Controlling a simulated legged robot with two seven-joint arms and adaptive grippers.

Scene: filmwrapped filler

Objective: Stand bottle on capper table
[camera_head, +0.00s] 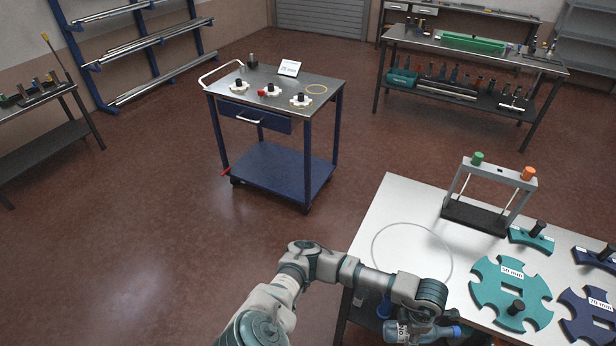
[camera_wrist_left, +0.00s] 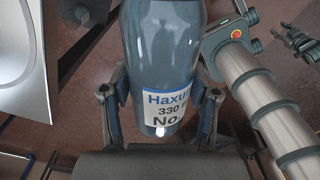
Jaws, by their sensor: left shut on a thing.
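My left gripper (camera_head: 402,327) is shut on a blue-grey bottle (camera_head: 436,333) at the bottom of the head view, beside the near edge of the white-topped table (camera_head: 390,212). The bottle appears to lie on its side, with its blue end pointing right. In the left wrist view the bottle (camera_wrist_left: 162,45) sits between the two fingers of the gripper (camera_wrist_left: 160,95); its white label reads "Haxu…" and "330". A grey frame with a green and an orange button, seemingly the capper (camera_head: 490,190), stands on the table. A thin ring outline (camera_head: 412,254) lies on the tabletop left of it.
A teal star wheel (camera_head: 497,279) marked "50 mm", a dark blue star wheel (camera_head: 590,315) and smaller guide pieces (camera_head: 531,238) lie on the table's right side. A blue trolley (camera_head: 272,171) stands farther back. A workbench (camera_head: 470,50) is at the back right. Floor between is clear.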

